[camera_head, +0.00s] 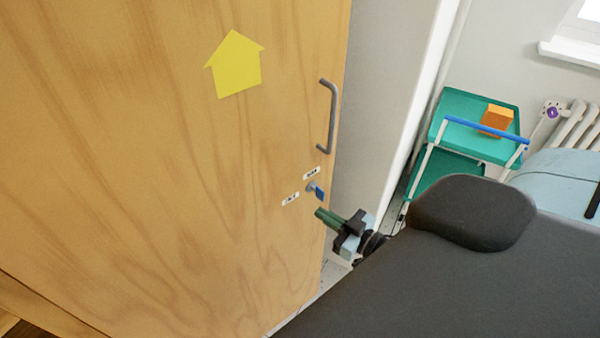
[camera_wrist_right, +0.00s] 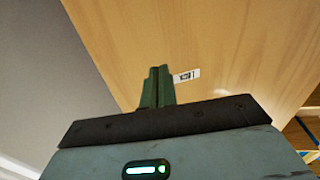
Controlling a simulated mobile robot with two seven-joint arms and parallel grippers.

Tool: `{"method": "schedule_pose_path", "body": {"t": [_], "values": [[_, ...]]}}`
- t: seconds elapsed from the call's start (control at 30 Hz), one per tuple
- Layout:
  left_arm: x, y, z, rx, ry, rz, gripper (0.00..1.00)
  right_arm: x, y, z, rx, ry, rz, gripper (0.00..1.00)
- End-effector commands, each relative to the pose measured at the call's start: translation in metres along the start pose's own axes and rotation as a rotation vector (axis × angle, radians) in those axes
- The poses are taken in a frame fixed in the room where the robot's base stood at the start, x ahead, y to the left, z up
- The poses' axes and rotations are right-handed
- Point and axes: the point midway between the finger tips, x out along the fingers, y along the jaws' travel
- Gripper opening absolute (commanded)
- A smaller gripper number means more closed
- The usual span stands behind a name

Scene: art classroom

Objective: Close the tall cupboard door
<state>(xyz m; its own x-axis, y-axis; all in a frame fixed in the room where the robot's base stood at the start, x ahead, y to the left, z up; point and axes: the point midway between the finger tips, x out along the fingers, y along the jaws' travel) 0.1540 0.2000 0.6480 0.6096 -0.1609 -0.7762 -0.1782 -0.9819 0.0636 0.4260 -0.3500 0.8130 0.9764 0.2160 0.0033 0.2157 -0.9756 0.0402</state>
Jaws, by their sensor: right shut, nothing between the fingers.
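The tall cupboard door (camera_head: 150,170) is a light wood panel filling the left half of the head view. It has a grey bar handle (camera_head: 331,116) near its right edge, with a blue key (camera_head: 318,192) in a lock below. My right gripper (camera_head: 319,214) is shut and empty, its green fingertips at the door's right edge just below the key. In the right wrist view the shut fingers (camera_wrist_right: 157,86) point at the wood door (camera_wrist_right: 200,40), close to a small white label (camera_wrist_right: 186,76); I cannot tell whether they touch it. My left gripper is not in view.
A yellow paper arrow (camera_head: 235,64) is on the door. A green trolley (camera_head: 470,128) with an orange box (camera_head: 496,119) stands at the right by the wall, near a white radiator (camera_head: 580,125). Shelves (camera_wrist_right: 303,135) show at the right of the wrist view.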

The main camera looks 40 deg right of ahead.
Motion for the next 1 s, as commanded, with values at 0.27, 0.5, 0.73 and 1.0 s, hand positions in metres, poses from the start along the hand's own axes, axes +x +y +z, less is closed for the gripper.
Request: {"method": "schedule_pose_path", "body": {"t": [0.27, 0.5, 0.73, 1.0], "values": [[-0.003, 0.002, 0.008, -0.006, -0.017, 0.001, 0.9, 0.003, -0.005, 0.001, 0.042, -0.005, 0.003, 0.0], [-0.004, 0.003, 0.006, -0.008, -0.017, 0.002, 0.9, 0.021, -0.005, -0.001, 0.04, -0.001, 0.003, 0.0], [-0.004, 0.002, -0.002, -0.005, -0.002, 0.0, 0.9, 0.06, -0.004, -0.001, 0.038, -0.001, 0.004, 0.0], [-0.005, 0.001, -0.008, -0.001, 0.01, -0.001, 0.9, 0.105, -0.004, -0.001, 0.038, -0.002, 0.004, 0.0]]}}
